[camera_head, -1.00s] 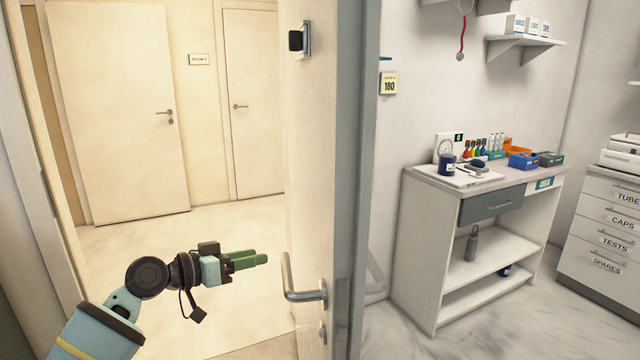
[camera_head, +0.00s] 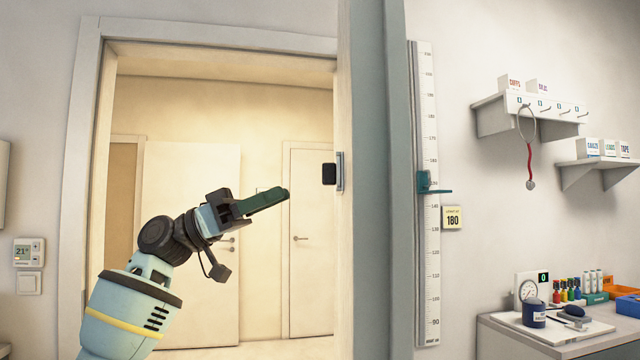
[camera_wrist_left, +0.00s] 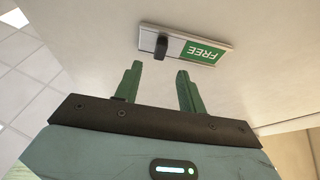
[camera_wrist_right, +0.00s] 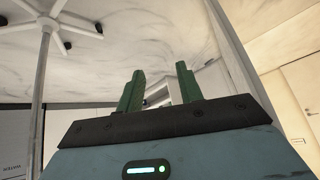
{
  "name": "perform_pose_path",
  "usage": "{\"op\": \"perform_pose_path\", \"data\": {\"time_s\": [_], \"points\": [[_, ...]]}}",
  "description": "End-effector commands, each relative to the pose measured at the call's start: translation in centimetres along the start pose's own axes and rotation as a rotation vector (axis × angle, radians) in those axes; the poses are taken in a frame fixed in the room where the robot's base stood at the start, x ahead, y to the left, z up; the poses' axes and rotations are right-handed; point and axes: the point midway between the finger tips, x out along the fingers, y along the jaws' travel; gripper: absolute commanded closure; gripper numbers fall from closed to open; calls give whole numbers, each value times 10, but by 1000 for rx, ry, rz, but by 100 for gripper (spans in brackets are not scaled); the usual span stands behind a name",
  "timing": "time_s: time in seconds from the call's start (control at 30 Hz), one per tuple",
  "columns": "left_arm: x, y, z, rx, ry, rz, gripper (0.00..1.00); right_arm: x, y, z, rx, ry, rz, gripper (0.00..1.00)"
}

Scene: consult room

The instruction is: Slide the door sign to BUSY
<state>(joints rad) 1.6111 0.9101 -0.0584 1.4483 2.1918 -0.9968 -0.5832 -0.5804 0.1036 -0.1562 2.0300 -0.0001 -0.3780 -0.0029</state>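The door sign (camera_wrist_left: 188,46) is a slim plate on the door face in the left wrist view. It shows a green FREE panel, with a dark knob (camera_wrist_left: 161,46) beside the panel. In the head view the sign (camera_head: 340,172) is seen nearly edge-on, its dark knob (camera_head: 328,174) sticking out to the left. My left gripper (camera_head: 285,194) is raised left of and slightly below the sign; it also shows in the left wrist view (camera_wrist_left: 159,75) with its green fingers apart, empty, and the knob beyond the tips. My right gripper (camera_wrist_right: 160,78) shows open and empty, only in its own wrist view.
The door (camera_head: 376,240) stands edge-on in front of me, beside an open doorway with a corridor behind. A height scale (camera_head: 427,120), shelves (camera_head: 505,116) and a counter (camera_head: 495,335) are on the right. Free room lies in the doorway.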

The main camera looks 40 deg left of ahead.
Motion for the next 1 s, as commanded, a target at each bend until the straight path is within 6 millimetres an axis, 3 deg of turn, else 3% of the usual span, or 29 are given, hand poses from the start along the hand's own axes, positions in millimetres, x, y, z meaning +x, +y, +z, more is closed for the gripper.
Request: {"op": "perform_pose_path", "data": {"time_s": [0.5,0.93,1.0], "points": [[67,1,-3,1,1,1,60,-13,0,-16,-5,22,3,64],[77,0,1,0,-1,-1,60,-14,1,-16,-6,20,4,64],[76,0,1,0,-1,-1,68,-15,1,-16,-6,20,4,64]]}}
